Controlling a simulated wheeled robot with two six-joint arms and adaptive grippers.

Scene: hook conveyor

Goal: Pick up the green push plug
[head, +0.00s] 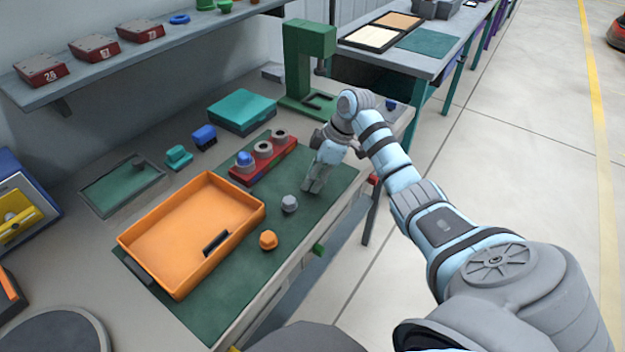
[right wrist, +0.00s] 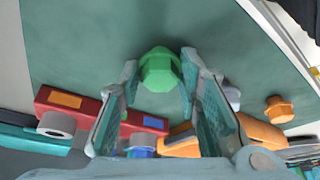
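The green push plug (right wrist: 160,70) shows in the right wrist view, standing on the green mat (right wrist: 80,50) with a faceted head. It lies between and just beyond the fingertips of my right gripper (right wrist: 160,78). The fingers are apart, and I see no clear contact with the plug. In the head view my right gripper (head: 314,184) points down at the mat's right part, and the plug is hidden there. My left gripper is not in view.
A red block with sockets (head: 284,152) stands left of the gripper. A grey plug (head: 289,203) and an orange plug (head: 268,240) stand nearer, beside an orange tray (head: 150,238). A green press-like stand (head: 296,62) rises behind. The bench edge is close on the right.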

